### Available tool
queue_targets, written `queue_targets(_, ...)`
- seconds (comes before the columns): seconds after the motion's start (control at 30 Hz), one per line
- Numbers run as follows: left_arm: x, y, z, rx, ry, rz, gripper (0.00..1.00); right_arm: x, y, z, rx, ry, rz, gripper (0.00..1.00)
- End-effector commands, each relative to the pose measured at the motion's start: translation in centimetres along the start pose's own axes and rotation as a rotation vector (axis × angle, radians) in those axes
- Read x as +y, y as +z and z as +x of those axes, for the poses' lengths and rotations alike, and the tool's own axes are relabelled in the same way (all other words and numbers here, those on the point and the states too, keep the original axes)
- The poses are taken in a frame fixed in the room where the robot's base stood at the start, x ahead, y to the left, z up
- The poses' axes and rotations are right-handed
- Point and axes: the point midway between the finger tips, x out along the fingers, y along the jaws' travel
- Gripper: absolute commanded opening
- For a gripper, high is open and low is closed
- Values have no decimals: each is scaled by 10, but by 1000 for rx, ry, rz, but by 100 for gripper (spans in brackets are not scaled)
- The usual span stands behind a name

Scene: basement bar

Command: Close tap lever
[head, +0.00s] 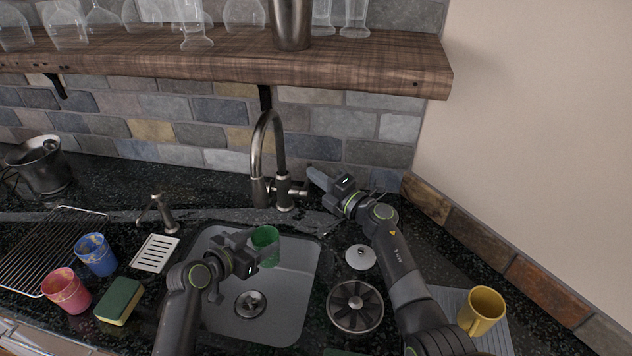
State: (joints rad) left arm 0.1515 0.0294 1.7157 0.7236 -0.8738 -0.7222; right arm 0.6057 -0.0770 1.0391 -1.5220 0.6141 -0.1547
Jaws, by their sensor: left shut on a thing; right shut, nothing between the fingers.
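The metal tap (262,150) stands behind the sink, with a tall curved spout. Its lever (299,191) sticks out to the right from the tap's base. My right gripper (318,180) is shut and empty, with its fingertips just right of the lever. Whether they touch it I cannot tell. My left gripper (262,248) is shut on a green cup (265,237) over the back of the sink (292,300), below the spout. The fingers hide part of the cup. No water stream is clearly visible.
A wooden shelf (230,68) with glasses hangs above the tap. A soap dispenser (160,213), a blue cup (95,254), a pink cup (66,291) and a sponge (120,300) are left of the sink. A yellow mug (482,311) stands at right.

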Motion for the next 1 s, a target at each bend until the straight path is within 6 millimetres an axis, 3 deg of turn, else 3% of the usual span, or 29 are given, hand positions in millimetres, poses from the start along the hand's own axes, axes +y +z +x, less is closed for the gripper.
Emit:
queue_targets(0.57,0,-2,0,3,0,0,14,9,0,-1,-6,12,-8,0)
queue_targets(0.9,0,-1,0,3,0,0,14,9,-28,-32,-5,4,-3,0)
queue_targets(1.0,0,-1,0,3,0,0,14,9,-25,-50,-7,2,-4,0)
